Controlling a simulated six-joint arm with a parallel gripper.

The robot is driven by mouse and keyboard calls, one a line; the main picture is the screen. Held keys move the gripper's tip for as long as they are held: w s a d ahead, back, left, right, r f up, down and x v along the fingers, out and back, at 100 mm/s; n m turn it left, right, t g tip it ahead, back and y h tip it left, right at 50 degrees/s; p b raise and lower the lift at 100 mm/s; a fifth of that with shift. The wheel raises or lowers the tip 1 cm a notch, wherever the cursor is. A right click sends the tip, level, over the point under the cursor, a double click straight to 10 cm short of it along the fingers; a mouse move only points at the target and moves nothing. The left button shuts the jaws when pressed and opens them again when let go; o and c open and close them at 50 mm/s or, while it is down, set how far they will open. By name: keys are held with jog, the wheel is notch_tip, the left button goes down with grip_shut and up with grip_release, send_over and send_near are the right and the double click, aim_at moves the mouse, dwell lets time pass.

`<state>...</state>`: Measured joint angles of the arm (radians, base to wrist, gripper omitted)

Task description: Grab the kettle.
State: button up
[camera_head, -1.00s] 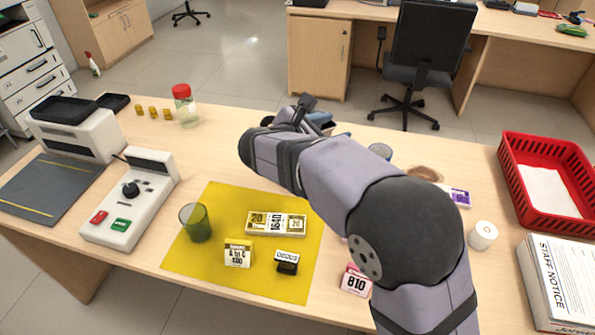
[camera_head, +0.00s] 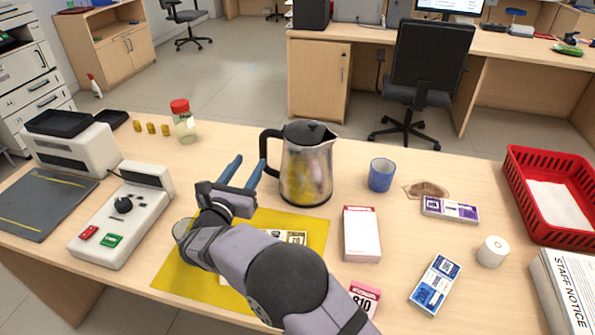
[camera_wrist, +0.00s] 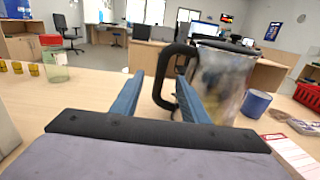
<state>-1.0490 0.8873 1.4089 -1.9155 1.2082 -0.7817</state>
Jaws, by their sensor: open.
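The kettle (camera_head: 306,172) is a shiny metal jug with a black lid and a black handle on its left side. It stands upright on the counter, behind the yellow mat. My gripper (camera_head: 247,172) is open, with two blue fingers, just left of the handle. In the wrist view the kettle (camera_wrist: 222,85) is ahead and right, and its handle (camera_wrist: 163,75) shows between the fingers of my gripper (camera_wrist: 158,88). Nothing is held. I cannot tell whether the handle is in between the fingers or still beyond their tips.
A blue cup (camera_head: 381,176) stands right of the kettle. A jar with a red lid (camera_head: 184,122) stands at back left. The yellow mat (camera_head: 300,222) lies under my arm, which hides part of a green glass. A pink-edged white box (camera_head: 361,235) lies in front of the kettle.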

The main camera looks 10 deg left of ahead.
aim_at(262, 145)
jog(key=shift+w+d+f+p, duration=0.1)
jog(key=shift+w+p, duration=0.1)
jog(key=shift+w, duration=1)
jog(key=shift+w+d+r+p, duration=0.15)
jog(key=shift+w+p, duration=0.1)
jog(key=shift+w, duration=1)
jog(key=shift+w+d+f+p, duration=0.1)
jog(key=shift+w+f+p, duration=0.1)
jog(key=shift+w, duration=1)
grip_shut()
jog(key=shift+r, duration=0.35)
